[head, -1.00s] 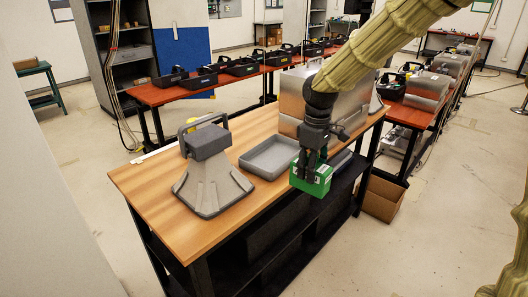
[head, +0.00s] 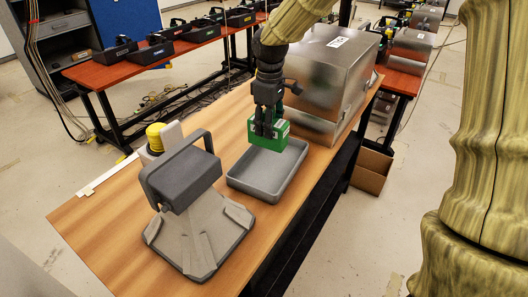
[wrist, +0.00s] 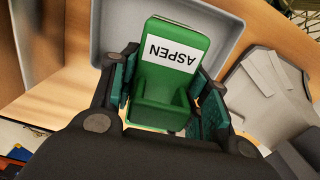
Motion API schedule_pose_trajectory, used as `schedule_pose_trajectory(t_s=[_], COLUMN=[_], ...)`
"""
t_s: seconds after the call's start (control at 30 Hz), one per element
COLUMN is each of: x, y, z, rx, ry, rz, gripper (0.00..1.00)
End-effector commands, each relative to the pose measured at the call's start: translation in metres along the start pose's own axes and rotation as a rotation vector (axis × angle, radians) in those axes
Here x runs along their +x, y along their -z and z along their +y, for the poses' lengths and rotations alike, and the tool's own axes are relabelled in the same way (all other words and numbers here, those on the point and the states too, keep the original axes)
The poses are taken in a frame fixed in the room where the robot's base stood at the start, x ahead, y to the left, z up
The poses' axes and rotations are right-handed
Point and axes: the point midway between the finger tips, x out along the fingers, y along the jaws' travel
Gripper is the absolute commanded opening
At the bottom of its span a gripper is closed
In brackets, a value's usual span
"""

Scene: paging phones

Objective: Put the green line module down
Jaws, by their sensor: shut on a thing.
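The green line module (head: 279,134) is a green block with a white label; in the wrist view (wrist: 160,105) the label reads ASPEN. My gripper (head: 266,130) is shut on it, one finger on each side. In the head view the module appears over the far end of a shallow grey tray (head: 240,183) on the wooden table. The tray's rim also shows behind the module in the wrist view (wrist: 105,35). I cannot tell the exact height of the module above the tray. The visible part of the tray floor is empty.
A grey wedge-shaped device with a handle (head: 195,235) stands left of the tray. A large metal box (head: 325,75) stands behind it on the right. Bare wood (head: 95,235) lies at the front left.

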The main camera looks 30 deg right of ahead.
Motion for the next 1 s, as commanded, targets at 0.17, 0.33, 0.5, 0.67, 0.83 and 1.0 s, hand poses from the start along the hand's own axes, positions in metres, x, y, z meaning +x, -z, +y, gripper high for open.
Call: schedule_pose_trajectory(t_s=[0.17,0.33,0.5,0.67,0.83,1.0], x=[0.028,0.046,0.052,0.067,0.086,0.091], y=[-0.003,-0.003,-0.004,-0.004,-0.003,-0.003], z=[0.003,0.004,0.004,0.004,0.004,0.004], rx=[0.005,0.008,0.009,0.007,0.007,0.007], ry=[0.003,0.003,0.002,0.003,0.003,0.001], rz=[-0.005,-0.003,-0.003,-0.005,-0.004,-0.002], gripper=[0.13,0.13,0.13,0.13,0.13,0.13])
